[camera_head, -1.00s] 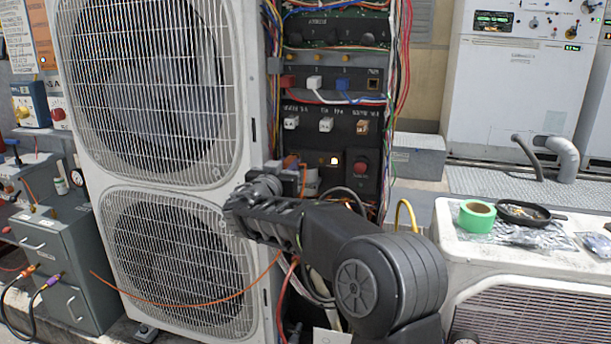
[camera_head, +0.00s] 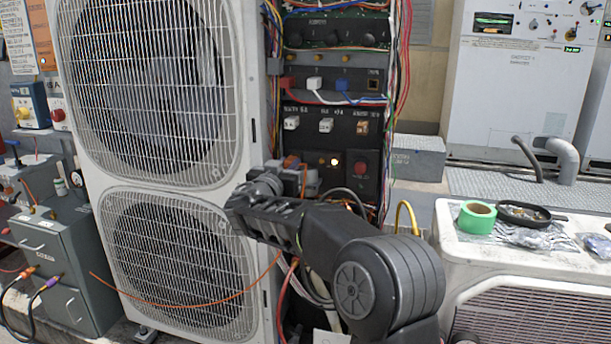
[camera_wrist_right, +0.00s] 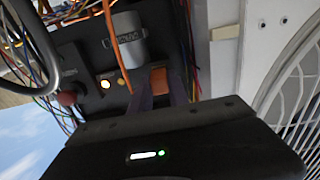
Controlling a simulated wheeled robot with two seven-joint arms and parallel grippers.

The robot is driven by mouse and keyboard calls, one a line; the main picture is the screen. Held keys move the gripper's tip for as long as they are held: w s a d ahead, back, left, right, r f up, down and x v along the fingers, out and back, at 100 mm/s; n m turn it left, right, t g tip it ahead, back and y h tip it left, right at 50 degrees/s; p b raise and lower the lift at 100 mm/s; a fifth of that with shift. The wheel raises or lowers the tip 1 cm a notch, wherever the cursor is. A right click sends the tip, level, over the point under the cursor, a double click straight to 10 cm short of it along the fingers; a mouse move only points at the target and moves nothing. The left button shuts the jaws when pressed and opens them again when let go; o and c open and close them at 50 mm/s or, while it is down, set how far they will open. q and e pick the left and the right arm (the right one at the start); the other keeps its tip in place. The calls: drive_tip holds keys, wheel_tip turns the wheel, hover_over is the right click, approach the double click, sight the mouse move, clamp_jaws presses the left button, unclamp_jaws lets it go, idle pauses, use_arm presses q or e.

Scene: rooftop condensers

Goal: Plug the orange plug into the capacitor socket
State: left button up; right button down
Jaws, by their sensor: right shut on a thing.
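My right gripper (camera_head: 291,175) is at the lower left of the open electrical panel, beside the condenser's fan housing. In the right wrist view its two fingers (camera_wrist_right: 159,92) are closed around the orange plug (camera_wrist_right: 159,78). A bit of the orange plug (camera_head: 291,161) also shows at the fingertips in the head view. The grey cylindrical capacitor (camera_wrist_right: 128,38) is on the panel just beyond the fingers in the wrist view. The socket opening is hidden, and I cannot tell whether the plug touches it. My left gripper is out of view.
An orange cable (camera_head: 215,303) hangs in front of the condenser (camera_head: 240,80). Loose wires run along the panel's right side. A red button (camera_head: 360,168) and a lit lamp (camera_head: 335,161) are close by. Green tape (camera_head: 477,216) and a pan (camera_head: 523,213) lie on the right unit.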

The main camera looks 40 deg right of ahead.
drive_tip(key=shift+w+d+b, duration=0.3)
drive_tip(key=shift+d+b, duration=0.05)
drive_tip(key=shift+d, duration=0.15)
idle(0.3)
drive_tip(key=c, duration=1.2)
unclamp_jaws()
drive_tip(key=b+v, duration=0.1)
drive_tip(key=v, duration=0.6)
drive_tip(key=shift+s+a, duration=0.2)
drive_tip(key=shift+a, duration=0.15)
